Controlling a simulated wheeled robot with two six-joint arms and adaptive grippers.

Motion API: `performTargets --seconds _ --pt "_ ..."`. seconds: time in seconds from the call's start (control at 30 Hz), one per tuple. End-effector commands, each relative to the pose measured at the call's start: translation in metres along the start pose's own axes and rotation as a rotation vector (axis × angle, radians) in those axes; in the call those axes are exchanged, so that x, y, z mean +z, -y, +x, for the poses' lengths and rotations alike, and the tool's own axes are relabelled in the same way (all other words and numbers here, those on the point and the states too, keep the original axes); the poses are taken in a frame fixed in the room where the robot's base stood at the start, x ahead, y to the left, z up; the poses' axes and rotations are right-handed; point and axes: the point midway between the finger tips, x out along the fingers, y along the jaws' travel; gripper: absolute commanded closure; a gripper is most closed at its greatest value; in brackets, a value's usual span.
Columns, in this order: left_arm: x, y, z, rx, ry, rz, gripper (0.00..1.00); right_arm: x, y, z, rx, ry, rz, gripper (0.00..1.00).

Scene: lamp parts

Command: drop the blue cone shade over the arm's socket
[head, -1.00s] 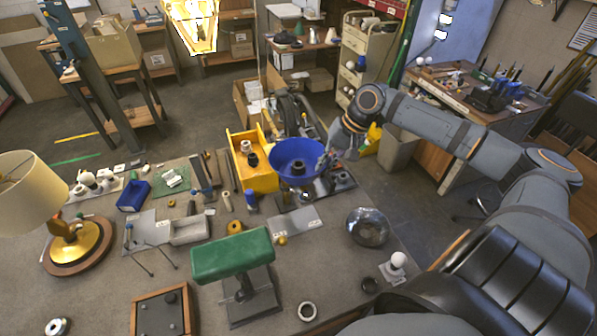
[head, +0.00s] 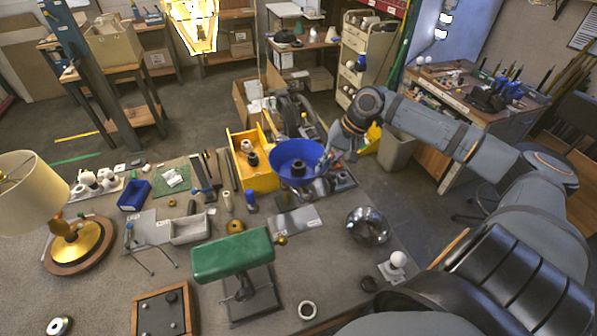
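The blue cone shade (head: 283,158) is in the head view, right of centre, at the far side of the bench. Its wide side faces up toward me, and a dark ring (head: 298,168) shows in its middle. My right gripper (head: 324,164) is at the shade's right rim and appears shut on it, though the fingertips are small and partly hidden. The arm's socket cannot be made out; the shade covers the place beneath it. Dark and metallic parts (head: 343,181) show just below and right of the shade. My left gripper is not in view.
A yellow bin (head: 264,181) stands just left of the shade. A green-shaded lamp (head: 232,254), a glossy dark dome (head: 368,226) and a white bulb (head: 398,259) are nearer. A cream-shaded lamp (head: 28,195) stands at left. A flat grey plate (head: 296,221) lies before the shade.

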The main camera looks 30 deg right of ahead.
Motion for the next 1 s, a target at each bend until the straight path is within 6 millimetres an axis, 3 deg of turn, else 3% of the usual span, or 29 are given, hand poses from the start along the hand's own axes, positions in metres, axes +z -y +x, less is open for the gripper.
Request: performTargets --seconds 0.2,0.43,0.7,0.83,0.97,1.0 --pt "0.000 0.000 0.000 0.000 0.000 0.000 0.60 0.000 0.000 0.000 0.000 -0.001 0.000 1.00" --pt "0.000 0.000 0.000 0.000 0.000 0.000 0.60 0.000 0.000 0.000 0.000 -0.001 0.000 0.68" --pt "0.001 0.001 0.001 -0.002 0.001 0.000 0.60 0.000 0.000 0.000 0.001 0.000 0.000 0.68" --pt "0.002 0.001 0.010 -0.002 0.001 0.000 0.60 -0.001 0.000 -0.002 0.003 -0.003 -0.002 0.68" --pt "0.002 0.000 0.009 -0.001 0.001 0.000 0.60 0.000 0.011 -0.026 0.002 -0.004 -0.003 0.68" --pt "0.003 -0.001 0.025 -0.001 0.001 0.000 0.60 0.000 0.010 -0.018 -0.003 -0.003 -0.002 0.68"
